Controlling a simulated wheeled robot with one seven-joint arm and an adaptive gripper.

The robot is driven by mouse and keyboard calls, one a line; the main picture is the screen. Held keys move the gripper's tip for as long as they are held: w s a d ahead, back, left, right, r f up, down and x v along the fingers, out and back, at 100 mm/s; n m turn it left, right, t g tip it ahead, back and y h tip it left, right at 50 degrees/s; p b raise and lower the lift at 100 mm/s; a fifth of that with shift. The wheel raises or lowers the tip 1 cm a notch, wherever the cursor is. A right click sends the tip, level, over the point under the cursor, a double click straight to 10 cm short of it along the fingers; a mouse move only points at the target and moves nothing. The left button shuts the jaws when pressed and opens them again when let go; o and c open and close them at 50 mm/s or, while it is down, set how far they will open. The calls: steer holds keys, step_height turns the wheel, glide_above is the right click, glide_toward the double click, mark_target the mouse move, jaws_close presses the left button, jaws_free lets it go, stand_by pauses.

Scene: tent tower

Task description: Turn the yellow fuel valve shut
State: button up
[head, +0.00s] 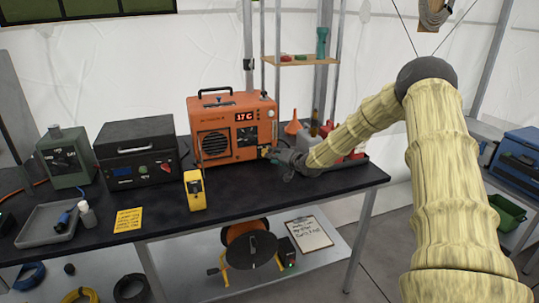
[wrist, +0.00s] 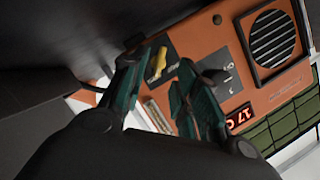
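The orange heater (head: 238,111) stands on the black bench, with a red display reading 17 C. Its yellow fuel valve (head: 265,151) is at the lower right of its front, small and partly hidden by my gripper (head: 283,158). In the wrist view the yellow valve lever (wrist: 156,65) lies slanted on a dark plate of the orange panel (wrist: 203,40). My gripper (wrist: 161,68) is open, its teal fingers on either side of the lever in the picture. I cannot tell whether either finger touches it.
A yellow handheld device (head: 194,190) stands in front of the heater, and a black case (head: 137,152) is left of it. An orange funnel (head: 293,127) and bottles are behind my gripper. The bench front right is clear.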

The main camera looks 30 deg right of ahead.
mark_target(265, 152)
steer(key=shift+x, duration=2.45)
steer(key=shift+d, duration=0.1)
steer(key=shift+c, duration=0.2)
